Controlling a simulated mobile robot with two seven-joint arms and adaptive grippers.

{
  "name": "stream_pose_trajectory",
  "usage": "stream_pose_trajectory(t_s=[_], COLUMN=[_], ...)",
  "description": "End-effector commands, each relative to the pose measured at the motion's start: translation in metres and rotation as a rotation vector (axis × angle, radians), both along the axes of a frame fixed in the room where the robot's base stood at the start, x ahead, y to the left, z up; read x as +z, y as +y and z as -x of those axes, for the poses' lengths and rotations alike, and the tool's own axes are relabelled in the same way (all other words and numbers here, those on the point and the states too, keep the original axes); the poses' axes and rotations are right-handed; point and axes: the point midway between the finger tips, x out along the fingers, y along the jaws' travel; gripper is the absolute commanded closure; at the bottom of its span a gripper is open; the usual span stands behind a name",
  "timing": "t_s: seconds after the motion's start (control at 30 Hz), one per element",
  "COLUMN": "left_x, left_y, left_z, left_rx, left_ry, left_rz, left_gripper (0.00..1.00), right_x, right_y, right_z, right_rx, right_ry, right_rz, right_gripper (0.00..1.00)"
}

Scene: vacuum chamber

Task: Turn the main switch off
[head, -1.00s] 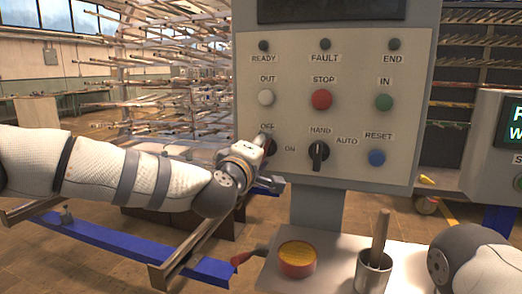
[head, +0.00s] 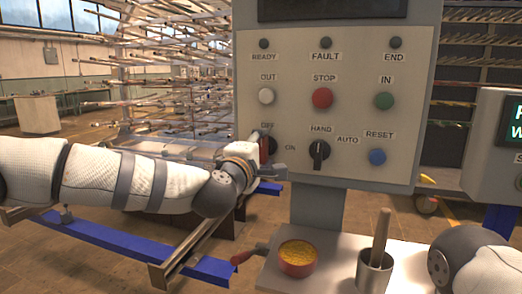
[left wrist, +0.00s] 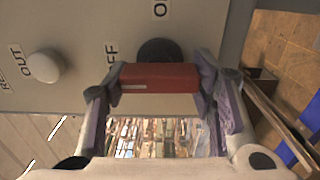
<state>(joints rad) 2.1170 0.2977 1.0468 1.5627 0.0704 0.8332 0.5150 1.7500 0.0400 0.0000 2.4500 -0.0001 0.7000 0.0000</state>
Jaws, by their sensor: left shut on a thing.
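The main switch (head: 266,146) is a red handle on a round black base at the lower left of the grey control panel, between the OFF and ON labels. In the left wrist view the red handle (left wrist: 160,77) lies between my fingers. Its white line is at the end towards the OFF label, and in the head view the handle stands upright under OFF. My left gripper (head: 254,158), also in the left wrist view (left wrist: 158,82), is shut on the handle and hides part of it. My right gripper is out of view.
A black selector knob (head: 319,152) sits right of the switch, with red STOP (head: 322,98), white OUT (head: 266,96) and blue RESET (head: 377,157) buttons around. A red tub (head: 297,262) and a metal cup (head: 374,270) stand on the shelf below.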

Motion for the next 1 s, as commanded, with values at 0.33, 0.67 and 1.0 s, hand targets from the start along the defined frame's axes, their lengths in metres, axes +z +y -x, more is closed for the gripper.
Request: stream_pose_trajectory(t_s=[0.33, 0.67, 1.0], left_x=[0.000, 0.000, 0.001], left_y=[-0.001, 0.003, 0.029], left_z=[0.000, 0.009, 0.090], left_rx=[-0.002, -0.002, -0.002], left_ry=[0.002, 0.001, 0.000], left_rz=[0.002, 0.001, 0.001], left_gripper=[0.28, 0.28, 0.28], right_x=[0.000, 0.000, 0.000], right_y=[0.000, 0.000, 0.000], right_z=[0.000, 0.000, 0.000], right_rx=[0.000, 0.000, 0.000], right_ry=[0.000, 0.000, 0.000], right_rz=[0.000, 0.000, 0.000], right_gripper=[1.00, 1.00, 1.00])
